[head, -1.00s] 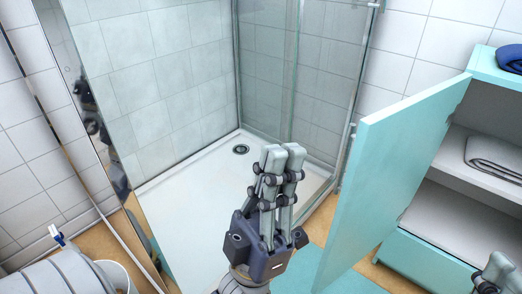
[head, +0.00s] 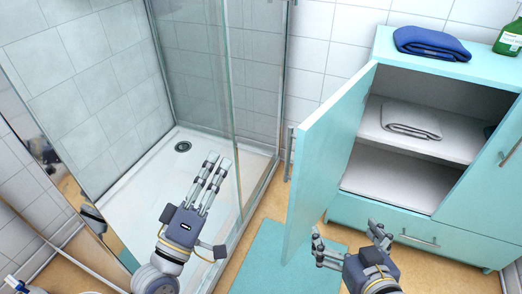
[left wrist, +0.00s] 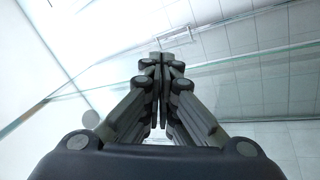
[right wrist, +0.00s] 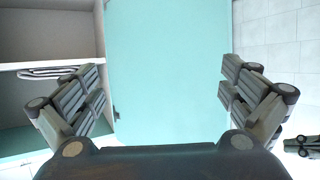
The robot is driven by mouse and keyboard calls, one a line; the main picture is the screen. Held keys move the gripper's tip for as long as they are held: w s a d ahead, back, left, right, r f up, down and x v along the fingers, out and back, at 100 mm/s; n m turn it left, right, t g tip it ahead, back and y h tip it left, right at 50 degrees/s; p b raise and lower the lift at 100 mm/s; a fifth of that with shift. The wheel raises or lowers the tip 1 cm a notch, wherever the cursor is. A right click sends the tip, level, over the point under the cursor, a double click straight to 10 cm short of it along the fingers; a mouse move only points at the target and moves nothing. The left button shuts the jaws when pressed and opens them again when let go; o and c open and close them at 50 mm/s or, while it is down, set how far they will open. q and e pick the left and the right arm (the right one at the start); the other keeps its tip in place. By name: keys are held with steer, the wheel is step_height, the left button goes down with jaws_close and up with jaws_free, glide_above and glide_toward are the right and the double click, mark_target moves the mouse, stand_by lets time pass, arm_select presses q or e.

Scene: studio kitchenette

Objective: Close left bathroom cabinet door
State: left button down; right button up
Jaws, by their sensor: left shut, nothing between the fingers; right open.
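The left door (head: 328,150) of the turquoise bathroom cabinet (head: 447,225) stands wide open, swung out toward the shower. Its handle (head: 288,155) shows on the door's shower side. My right gripper (head: 347,240) is open and empty, in front of the cabinet opening and to the right of the door. In the right wrist view the door (right wrist: 168,75) fills the space between the spread fingers; I cannot tell whether they touch it. My left gripper (head: 214,172) is shut and empty, by the shower glass, left of the door. In the left wrist view its fingers (left wrist: 162,90) are together.
The shower's glass panel (head: 228,100) and white tray (head: 140,185) lie left of the door. A turquoise mat (head: 255,262) lies on the floor. A grey towel (head: 410,122) is on the cabinet shelf; a blue towel (head: 430,43) and green bottle (head: 509,38) stand on top.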

arm_select(q)
steer(key=d+f+n+g+h+p, duration=0.25)
steer(key=d+f+g+p, duration=0.2)
steer(key=g, duration=0.25)
steer(key=x, duration=0.9)
steer(key=shift+w+f, duration=0.25)
steer(key=shift+f, duration=0.1)
arm_select(e)
steer(key=s+d+f+g+h, duration=0.1)
steer(key=s+d+f+g, duration=0.1)
steer(key=s+f+g, duration=0.2)
steer(key=s+d+f+g+h, duration=0.1)
steer(key=s+d+f+g, duration=0.2)
steer(key=s, duration=0.8)
steer(key=f+g, duration=0.1)
steer(key=g, duration=0.1)
steer(key=shift+s+d+f+m+g+h, duration=0.25)
steer(key=shift+s+f+m+g+h, duration=0.05)
steer(key=shift+f+g, duration=0.1)
arm_select(q)
steer(key=shift+s, duration=0.15)
arm_select(e)
steer(key=shift+r, duration=0.2)
